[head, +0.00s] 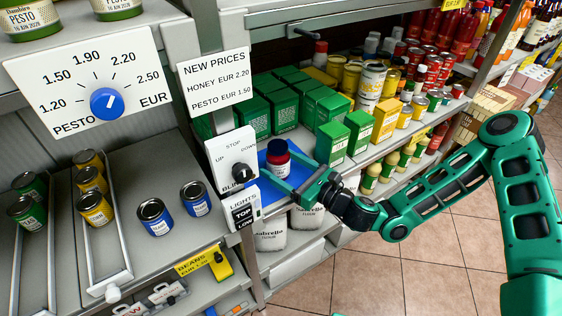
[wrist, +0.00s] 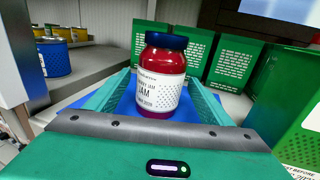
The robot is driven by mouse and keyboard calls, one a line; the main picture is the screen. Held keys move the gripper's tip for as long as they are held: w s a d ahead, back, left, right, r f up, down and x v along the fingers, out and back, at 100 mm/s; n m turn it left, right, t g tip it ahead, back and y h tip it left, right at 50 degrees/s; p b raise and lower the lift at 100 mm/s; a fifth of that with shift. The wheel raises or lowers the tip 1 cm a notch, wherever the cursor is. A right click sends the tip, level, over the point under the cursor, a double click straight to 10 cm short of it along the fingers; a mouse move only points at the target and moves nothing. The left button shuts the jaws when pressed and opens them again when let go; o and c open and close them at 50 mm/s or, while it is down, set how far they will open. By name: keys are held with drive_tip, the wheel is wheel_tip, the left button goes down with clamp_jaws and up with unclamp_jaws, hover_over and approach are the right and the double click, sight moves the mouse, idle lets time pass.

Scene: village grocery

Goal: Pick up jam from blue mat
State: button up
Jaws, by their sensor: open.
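The jam (head: 278,158) is a red jar with a dark blue lid and a white label. It stands upright on the blue mat (head: 262,166) on the shelf. In the wrist view the jam (wrist: 161,78) is centred, with the blue mat (wrist: 127,105) under and around it. My gripper (head: 282,175) reaches in from the right in the head view. In the wrist view my gripper (wrist: 160,95) is open, with one teal finger on each side of the jar. I cannot tell whether either finger touches it.
Green boxes (head: 287,110) stand behind the mat, and more boxes (head: 333,141) stand to its right. A white panel with a black knob (head: 241,172) is close on the left. White flour bags (head: 306,217) sit on the shelf below.

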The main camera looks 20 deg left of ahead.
drive_tip(key=shift+w+a, duration=0.3)
drive_tip(key=shift+a, duration=0.3)
drive_tip(key=c, duration=1.6)
drive_tip(key=shift+r, duration=0.1)
